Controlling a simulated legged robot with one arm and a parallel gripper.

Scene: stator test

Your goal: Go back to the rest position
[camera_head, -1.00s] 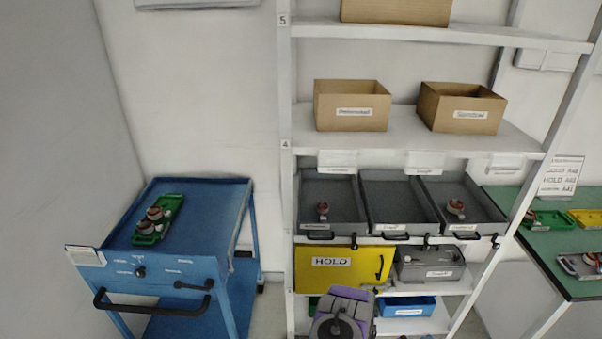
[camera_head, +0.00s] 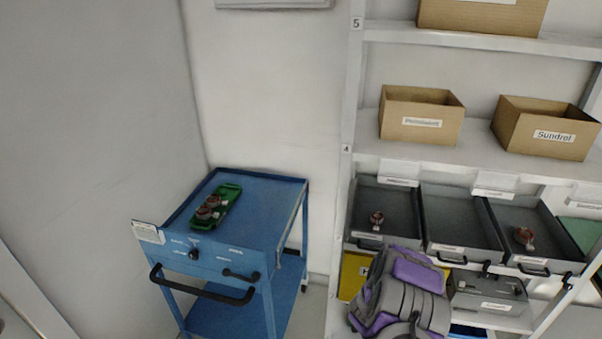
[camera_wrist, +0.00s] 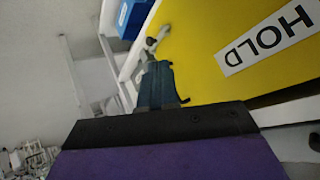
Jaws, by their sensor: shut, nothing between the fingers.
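My arm (camera_head: 402,290), purple and grey, shows at the bottom of the head view, raised in front of the lower shelves. It hides much of the yellow HOLD box. In the wrist view my gripper (camera_wrist: 157,82) is shut and empty, its dark blue-grey fingers pointing up the picture. The yellow HOLD box (camera_wrist: 205,45) fills the upper right there, behind and beside the fingertips. Its handle is near the fingertips; I cannot tell whether they touch. A sliver of the yellow box (camera_head: 352,276) also shows in the head view.
A blue cart (camera_head: 262,205) carrying a green tray (camera_head: 230,194) with reddish parts stands left. The shelf rack (camera_head: 345,190) holds cardboard boxes and three grey bins (camera_head: 455,217); the outer bins each hold a reddish part. Clear wall lies behind the cart.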

